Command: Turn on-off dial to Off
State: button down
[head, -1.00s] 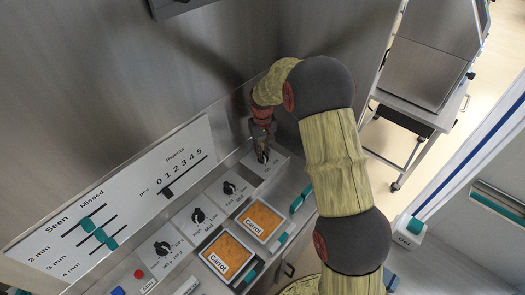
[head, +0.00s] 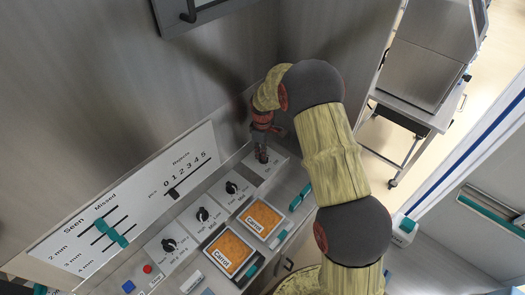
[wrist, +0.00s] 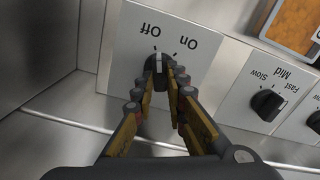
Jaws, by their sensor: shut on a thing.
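The on-off dial (wrist: 158,64) is a black knob on a light plate, with Off and On printed upside down in the wrist view. Its ridge points up in that view, close to the mark by Off and away from On. My gripper (wrist: 160,80) is shut on the dial, one finger on each side. In the head view my gripper (head: 262,150) stands over the far-right plate of the panel (head: 268,172) and largely hides the dial.
More black dials (head: 202,214) line the panel to the left, with the Fast/Mid/Slow dial (wrist: 268,103) closest. Carrot trays (head: 228,252) lie in front. A slider board (head: 130,215) stands behind, along the metal wall. A wheeled cart (head: 405,130) is at right.

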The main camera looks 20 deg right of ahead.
jog(key=shift+n+p, duration=0.3)
jog(key=shift+n, duration=0.6)
jog(key=c, duration=1.9)
grip_release()
jog(key=shift+o, duration=0.5)
jog(key=shift+r, duration=0.15)
notch_tip(320, 180, up, 12)
